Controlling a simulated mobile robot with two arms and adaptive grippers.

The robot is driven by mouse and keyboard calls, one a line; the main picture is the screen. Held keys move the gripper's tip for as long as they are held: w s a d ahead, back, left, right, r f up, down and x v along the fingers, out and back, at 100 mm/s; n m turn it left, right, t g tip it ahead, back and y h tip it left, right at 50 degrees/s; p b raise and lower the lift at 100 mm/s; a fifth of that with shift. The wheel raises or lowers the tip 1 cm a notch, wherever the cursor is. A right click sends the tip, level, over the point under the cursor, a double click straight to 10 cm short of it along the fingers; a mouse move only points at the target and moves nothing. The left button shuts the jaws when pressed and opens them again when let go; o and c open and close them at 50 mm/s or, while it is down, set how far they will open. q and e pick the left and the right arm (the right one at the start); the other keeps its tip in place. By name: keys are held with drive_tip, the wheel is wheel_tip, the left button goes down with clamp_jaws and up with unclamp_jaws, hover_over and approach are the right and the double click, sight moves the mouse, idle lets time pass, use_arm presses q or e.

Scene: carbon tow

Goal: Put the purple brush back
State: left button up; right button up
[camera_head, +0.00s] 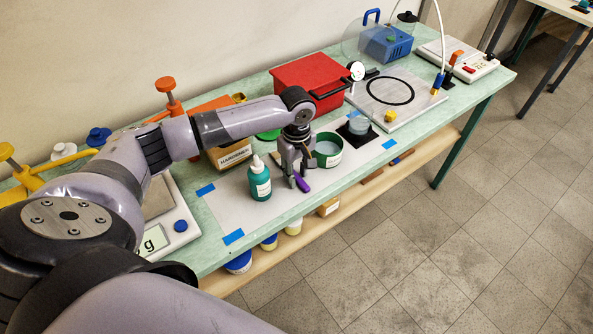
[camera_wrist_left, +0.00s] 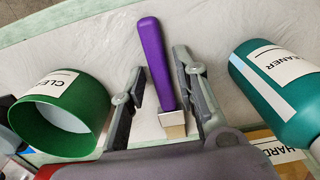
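The purple brush (camera_head: 303,184) appears to lie on the white sheet, below my left gripper (camera_head: 295,172) in the head view. In the left wrist view the brush (camera_wrist_left: 153,55) is between the two fingers of my left gripper (camera_wrist_left: 160,82), its handle pointing up the picture and its pale tip toward the palm. The fingers are apart, with clear gaps to the handle. A green labelled pot (camera_head: 328,152) stands to the right of the gripper; it also shows in the left wrist view (camera_wrist_left: 62,122). My right gripper is not in view.
A teal cleaner bottle (camera_head: 260,184) stands close to the left of the gripper. A dark pad with a clear cup (camera_head: 358,124) is beyond the pot. The sheet's front strip is mostly clear.

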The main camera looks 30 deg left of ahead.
sight(297, 176)
use_arm(q)
drive_tip(key=shift+o, duration=0.5)
wheel_tip(297, 176, up, 12)
drive_tip(key=shift+b, duration=0.45)
